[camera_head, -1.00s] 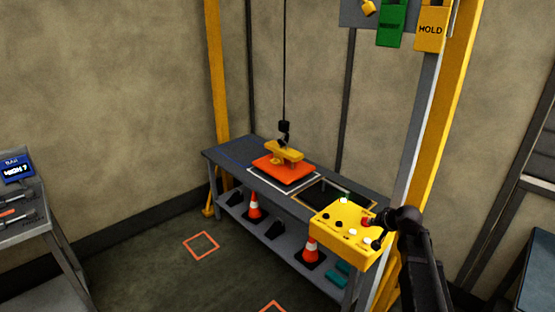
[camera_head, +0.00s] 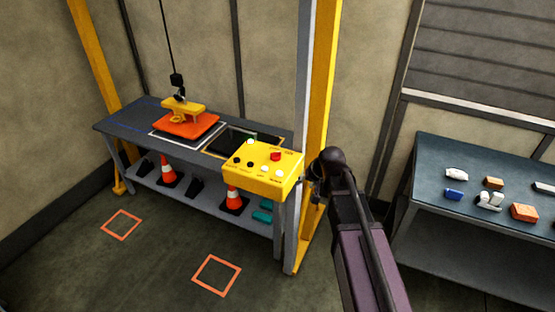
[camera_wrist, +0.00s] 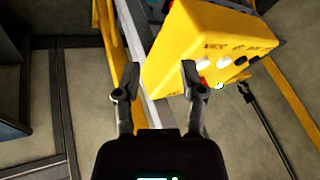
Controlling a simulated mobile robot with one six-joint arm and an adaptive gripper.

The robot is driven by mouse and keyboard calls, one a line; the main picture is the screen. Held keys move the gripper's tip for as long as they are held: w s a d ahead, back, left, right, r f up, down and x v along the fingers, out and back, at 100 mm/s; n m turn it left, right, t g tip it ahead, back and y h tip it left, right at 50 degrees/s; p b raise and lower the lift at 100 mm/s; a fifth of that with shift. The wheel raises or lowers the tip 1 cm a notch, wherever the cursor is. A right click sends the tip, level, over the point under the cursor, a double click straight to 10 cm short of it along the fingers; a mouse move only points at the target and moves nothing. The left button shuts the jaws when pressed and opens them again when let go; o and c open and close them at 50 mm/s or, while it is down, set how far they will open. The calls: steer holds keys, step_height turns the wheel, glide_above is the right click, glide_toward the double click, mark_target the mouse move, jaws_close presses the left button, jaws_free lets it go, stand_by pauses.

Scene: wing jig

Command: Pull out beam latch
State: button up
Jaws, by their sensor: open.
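I cannot make out a beam latch in either view. A yellow control box (camera_head: 262,170) with a red button and several black and white ones stands at the near end of the grey bench, by a yellow post (camera_head: 322,85). In the wrist view the box (camera_wrist: 190,45) fills the upper middle, tilted in the picture. My gripper (camera_wrist: 156,84) is open and empty, its two fingers spread in front of the box and a pale rail. I cannot tell whether a finger touches it. In the head view my arm hides most of the gripper.
An orange block (camera_head: 187,126) with a yellow lifting piece (camera_head: 183,108) sits on the bench (camera_head: 125,122) under a hanging cable. Traffic cones (camera_head: 168,170) stand on its lower shelf. A table (camera_head: 430,180) with several small parts is at right. Floor at front left is clear.

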steer(key=s+d+f+g+h, duration=0.2)
steer(key=s+d, duration=0.5)
steer(key=s, duration=0.1)
steer(key=s+d+f+g+h+b, duration=0.1)
steer(key=s+d+g+h, duration=0.1)
steer(key=s+d, duration=0.5)
steer(key=shift+s+f+m, duration=0.3)
steer(key=shift+s+f, duration=0.1)
steer(key=shift+s, duration=0.6)
